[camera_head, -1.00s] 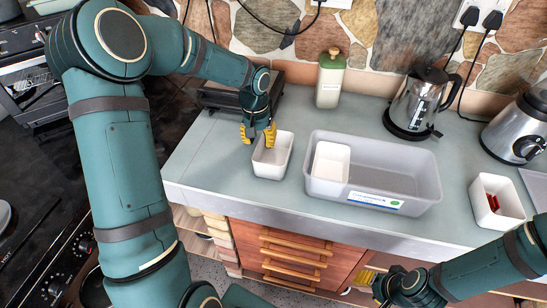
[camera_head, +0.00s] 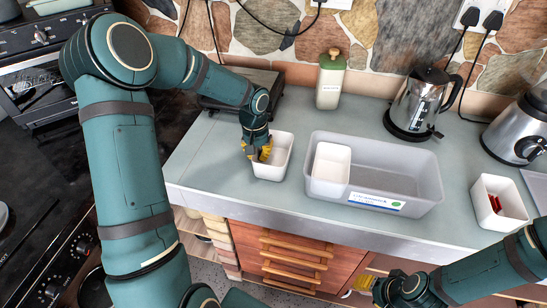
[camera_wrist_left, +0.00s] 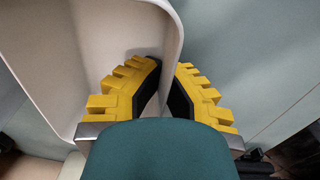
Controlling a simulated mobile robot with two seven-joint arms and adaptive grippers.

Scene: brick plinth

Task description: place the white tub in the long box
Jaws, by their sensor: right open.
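A white tub (camera_head: 280,160) stands on the counter left of the long box. The long grey translucent box (camera_head: 400,157) holds another white tub (camera_head: 331,165) at its left end; its right part is empty. My left gripper (camera_head: 257,152) is at the left wall of the free tub. In the left wrist view the yellow fingers (camera_wrist_left: 170,72) are closed on that tub's wall (camera_wrist_left: 110,40), one inside and one outside. My right gripper (camera_head: 363,283) is open and empty, low in front of the counter and partly hidden by its own wrist.
A white container with red items (camera_head: 497,203) stands right of the box. A kettle (camera_head: 418,103), a green-lidded jar (camera_head: 330,80), a dark appliance (camera_head: 235,92) and a blender (camera_head: 520,130) stand along the back. The counter (camera_head: 215,165) left of the tub is bare.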

